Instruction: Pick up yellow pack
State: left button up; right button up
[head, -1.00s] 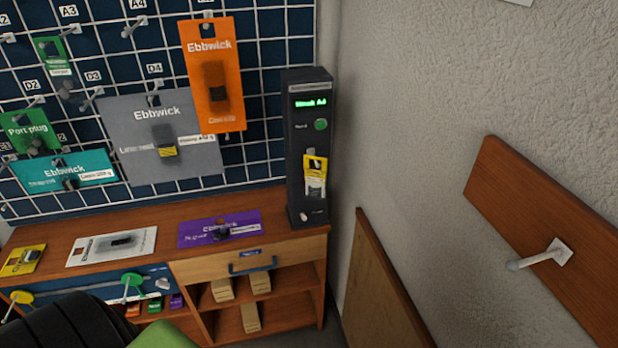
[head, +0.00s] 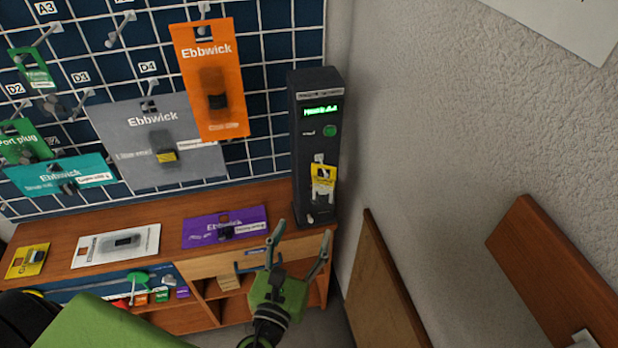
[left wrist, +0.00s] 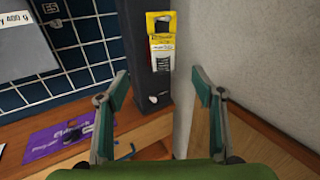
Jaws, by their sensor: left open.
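A small yellow pack (head: 323,176) hangs on a peg on the front of the black testing column (head: 303,140). The left wrist view shows this yellow pack (left wrist: 160,38) near the top centre, with a white lower part. My left gripper (head: 301,236) is open and empty, below and in front of the pack in the head view. In the left wrist view its fingers (left wrist: 160,78) spread to either side below the pack, not touching it. Another yellow pack (head: 27,261) lies flat on the bench at the far left. My right gripper is not in view.
Orange (head: 210,80), grey (head: 160,140) and teal (head: 60,177) packs hang on the wire grid. A purple pack (head: 225,227) and a white pack (head: 117,245) lie on the wooden bench (head: 170,212). The wall (head: 420,130) stands close right of the column.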

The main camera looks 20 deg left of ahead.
aim_at(322, 187)
pick_arm(q)
jog(key=w, duration=0.3)
jog(key=w+p, duration=0.1)
jog(key=w, duration=0.1)
jog(key=w+r+p, duration=0.1)
jog(key=w, duration=0.2)
jog(key=shift+w+a+r, duration=0.1)
jog(key=shift+w+a, duration=0.15)
jog(key=shift+w, duration=0.05)
jog(key=shift+w+p, duration=0.35)
jog(key=shift+p, duration=0.05)
jog(key=w+p, duration=0.1)
jog(key=w, duration=0.2)
jog(key=shift+w+d, duration=0.1)
jog(key=shift+w, duration=0.1)
jog(key=shift+w+f, duration=0.25)
jog(key=shift+w, duration=0.25)
jog(key=c, duration=1.3)
jog(key=shift+r, duration=0.15)
